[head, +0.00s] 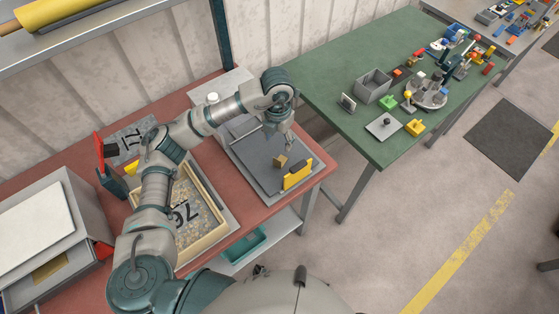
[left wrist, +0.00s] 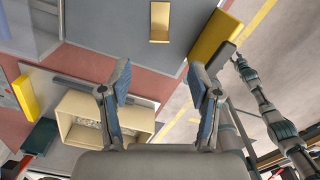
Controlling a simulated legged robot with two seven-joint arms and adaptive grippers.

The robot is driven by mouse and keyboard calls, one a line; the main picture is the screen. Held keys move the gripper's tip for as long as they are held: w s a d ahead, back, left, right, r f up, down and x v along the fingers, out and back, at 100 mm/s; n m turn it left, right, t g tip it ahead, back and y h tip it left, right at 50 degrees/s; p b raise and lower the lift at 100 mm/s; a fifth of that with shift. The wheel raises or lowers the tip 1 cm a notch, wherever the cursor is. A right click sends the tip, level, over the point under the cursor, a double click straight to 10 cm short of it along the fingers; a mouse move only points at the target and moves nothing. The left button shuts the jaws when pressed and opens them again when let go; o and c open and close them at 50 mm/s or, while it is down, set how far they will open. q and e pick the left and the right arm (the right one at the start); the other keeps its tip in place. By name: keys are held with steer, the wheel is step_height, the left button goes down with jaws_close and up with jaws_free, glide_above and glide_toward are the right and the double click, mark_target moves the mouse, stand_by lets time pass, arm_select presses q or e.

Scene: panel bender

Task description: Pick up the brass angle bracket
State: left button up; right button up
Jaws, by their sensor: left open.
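The brass angle bracket (head: 280,162) sits on the grey bed of the panel bender (head: 258,158), near a yellow block. In the left wrist view the bracket (left wrist: 160,22) shows as a small gold piece on the grey plate at the top middle. My left gripper (head: 279,137) is just above the bracket and apart from it. In the left wrist view its two fingers (left wrist: 160,70) are spread with nothing between them, and the bracket is ahead of the gap. My right arm shows at the right of that view; its gripper end (left wrist: 240,64) is too small to read.
The yellow block (head: 297,176) stands on the bender's front right edge, close to the bracket. A tray with a granular filling (head: 222,233) lies left of the bender on the red bench. A green table (head: 345,127) with several small parts stands to the right.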

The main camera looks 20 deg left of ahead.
mark_target(276, 160)
arm_select(q)
step_height(276, 160, down, 6)
steer(key=shift+a+f, duration=0.1)
steer(key=shift+f, duration=0.05)
steer(key=shift+a+f, duration=0.1)
steer(key=shift+f, duration=0.2)
steer(key=f, duration=0.1)
steer(key=f+p, duration=0.1)
steer(key=f, duration=0.2)
steer(key=shift+s+f, duration=0.2)
steer(key=shift+s, duration=0.05)
steer(key=shift+f, duration=0.35)
steer(key=c, duration=0.5)
jaws_close()
